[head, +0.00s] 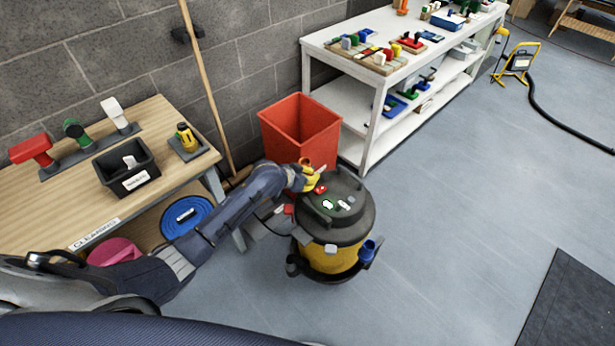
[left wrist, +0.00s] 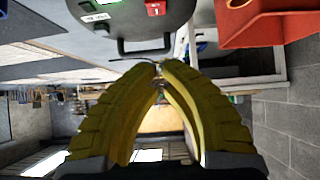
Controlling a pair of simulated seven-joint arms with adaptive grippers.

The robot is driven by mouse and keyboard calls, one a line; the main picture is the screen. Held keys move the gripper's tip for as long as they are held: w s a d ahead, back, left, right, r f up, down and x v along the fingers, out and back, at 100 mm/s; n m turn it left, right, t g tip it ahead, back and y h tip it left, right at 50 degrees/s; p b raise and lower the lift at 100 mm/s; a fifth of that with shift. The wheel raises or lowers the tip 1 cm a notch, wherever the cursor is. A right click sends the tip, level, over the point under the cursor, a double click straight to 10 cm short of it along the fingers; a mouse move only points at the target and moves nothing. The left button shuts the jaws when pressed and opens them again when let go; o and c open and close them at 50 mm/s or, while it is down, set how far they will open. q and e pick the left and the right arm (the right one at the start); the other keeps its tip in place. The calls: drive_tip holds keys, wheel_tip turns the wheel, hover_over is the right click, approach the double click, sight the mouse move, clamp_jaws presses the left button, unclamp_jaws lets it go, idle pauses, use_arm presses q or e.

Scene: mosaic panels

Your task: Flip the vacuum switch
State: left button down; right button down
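The vacuum (head: 349,222) stands upright on the floor, with a dark lid and a yellow drum. My left gripper (head: 316,176), with yellow fingers, is just above the rear edge of the lid, close to the red switch. In the left wrist view the fingertips (left wrist: 160,68) come together with nothing clear between them. The red switch (left wrist: 153,8), with a white mark, shows at the top edge, past the lid's handle (left wrist: 145,48) and apart from the fingertips. My right gripper is out of view.
A red bin (head: 300,128) stands right behind the vacuum and gripper. A wooden bench (head: 60,213) with tools is at left, and a white shelf unit (head: 345,78) is behind. A broom handle (head: 205,80) leans on the wall. The floor at right is mostly clear.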

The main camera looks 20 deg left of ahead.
use_arm(q)
drive_tip(key=shift+v, duration=1.3)
drive_tip(key=shift+w+r, duration=0.1)
drive_tip(key=shift+r, duration=0.05)
